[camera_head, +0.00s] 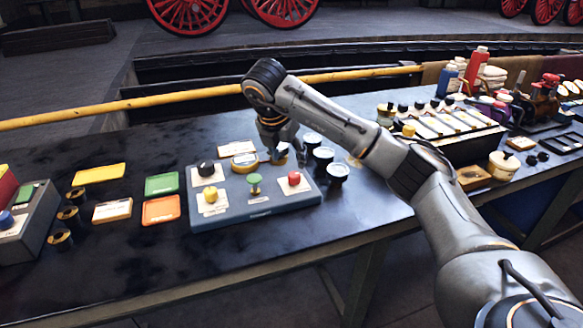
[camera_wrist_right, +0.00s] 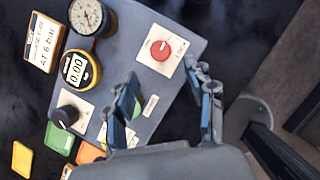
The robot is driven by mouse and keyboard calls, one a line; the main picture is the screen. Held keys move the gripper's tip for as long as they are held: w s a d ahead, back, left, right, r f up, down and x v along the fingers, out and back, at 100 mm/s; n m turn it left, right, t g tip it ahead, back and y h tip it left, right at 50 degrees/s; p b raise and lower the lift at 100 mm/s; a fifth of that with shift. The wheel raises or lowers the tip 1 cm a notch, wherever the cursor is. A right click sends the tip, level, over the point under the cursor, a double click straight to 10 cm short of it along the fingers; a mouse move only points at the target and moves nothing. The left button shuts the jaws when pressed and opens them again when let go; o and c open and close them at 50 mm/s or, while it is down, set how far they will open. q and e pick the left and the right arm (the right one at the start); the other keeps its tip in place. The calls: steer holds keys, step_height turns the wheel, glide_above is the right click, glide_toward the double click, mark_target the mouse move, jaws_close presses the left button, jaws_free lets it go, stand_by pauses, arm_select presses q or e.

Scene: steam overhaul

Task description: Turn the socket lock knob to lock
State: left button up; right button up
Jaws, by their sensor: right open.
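A blue-grey control panel (camera_head: 235,213) lies on the dark bench. At its back left is a black knob (camera_head: 206,168) on a white plate; the knob also shows in the right wrist view (camera_wrist_right: 65,116). Its label is too small to read, so I cannot tell whether it is the socket lock knob. My right gripper (camera_head: 284,154) is over the panel's back right, open and empty.
A digital display (camera_wrist_right: 77,69) and a dial gauge (camera_wrist_right: 87,16) are at the panel's back. Dark round cups (camera_head: 337,172) stand close right of the panel. Coloured plates (camera_head: 161,184) lie to its left. A yellow rail (camera_head: 190,94) runs behind the bench.

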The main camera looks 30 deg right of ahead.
steer(key=shift+v, duration=2.15)
steer(key=shift+s+f, duration=0.1)
